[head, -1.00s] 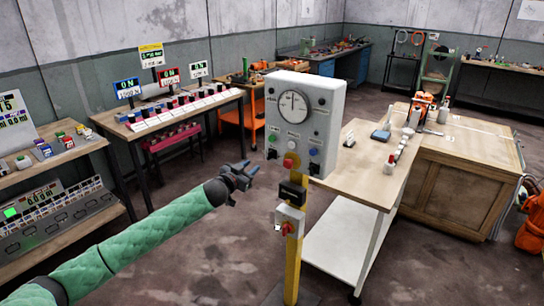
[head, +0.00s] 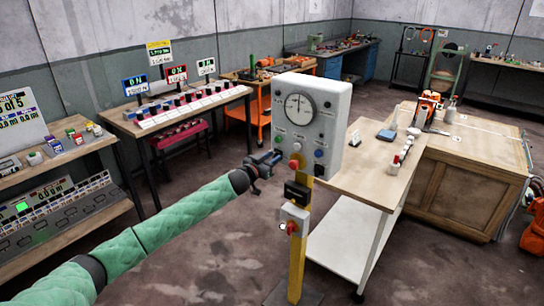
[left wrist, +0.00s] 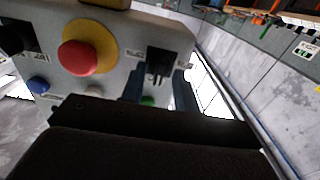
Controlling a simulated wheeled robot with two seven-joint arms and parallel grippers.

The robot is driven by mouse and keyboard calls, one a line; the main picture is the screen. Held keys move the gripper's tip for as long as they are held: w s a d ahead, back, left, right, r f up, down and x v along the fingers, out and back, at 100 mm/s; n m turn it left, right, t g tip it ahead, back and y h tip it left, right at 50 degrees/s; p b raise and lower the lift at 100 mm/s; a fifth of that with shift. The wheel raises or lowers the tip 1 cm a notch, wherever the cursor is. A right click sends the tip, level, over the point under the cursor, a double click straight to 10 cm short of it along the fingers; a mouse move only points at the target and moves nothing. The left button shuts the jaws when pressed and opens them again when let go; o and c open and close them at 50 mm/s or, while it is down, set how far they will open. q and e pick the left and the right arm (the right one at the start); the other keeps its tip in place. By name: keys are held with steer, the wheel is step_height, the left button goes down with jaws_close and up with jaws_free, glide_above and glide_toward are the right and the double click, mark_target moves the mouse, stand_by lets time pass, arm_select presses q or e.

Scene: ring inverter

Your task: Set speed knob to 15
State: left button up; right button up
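The grey control box (head: 333,118) stands on a yellow post, with a round dial gauge (head: 299,108) on its front. In the left wrist view, the black speed knob (left wrist: 160,63) sits on the panel beside a red button on a yellow base (left wrist: 77,57). My left gripper (head: 277,158) is at the lower left of the panel in the head view. In the left wrist view, the fingers of my left gripper (left wrist: 159,88) are apart, one on each side of the knob; firm contact does not show. The knob's setting is not readable. My right gripper is out of view.
Below the box, the post carries a black unit (head: 297,193) and a white switch box (head: 294,218). A wooden-topped bench (head: 365,180) stands close to the right. A shelf with displays (head: 70,150) is at the left. The floor left of the post is clear.

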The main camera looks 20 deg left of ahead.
arm_select(q)
steer(key=shift+w+d, duration=0.15)
steer(key=shift+w, duration=0.05)
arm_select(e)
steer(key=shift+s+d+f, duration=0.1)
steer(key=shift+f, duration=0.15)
arm_select(q)
steer(key=c, duration=0.6)
steer(key=shift+m, duration=0.3)
steer(key=shift+d+f+m, duration=0.1)
steer(key=shift+f+m, duration=0.05)
steer(key=shift+m, duration=4.75)
steer(key=shift+d+f+m, duration=0.1)
steer(key=shift+m, duration=4.8)
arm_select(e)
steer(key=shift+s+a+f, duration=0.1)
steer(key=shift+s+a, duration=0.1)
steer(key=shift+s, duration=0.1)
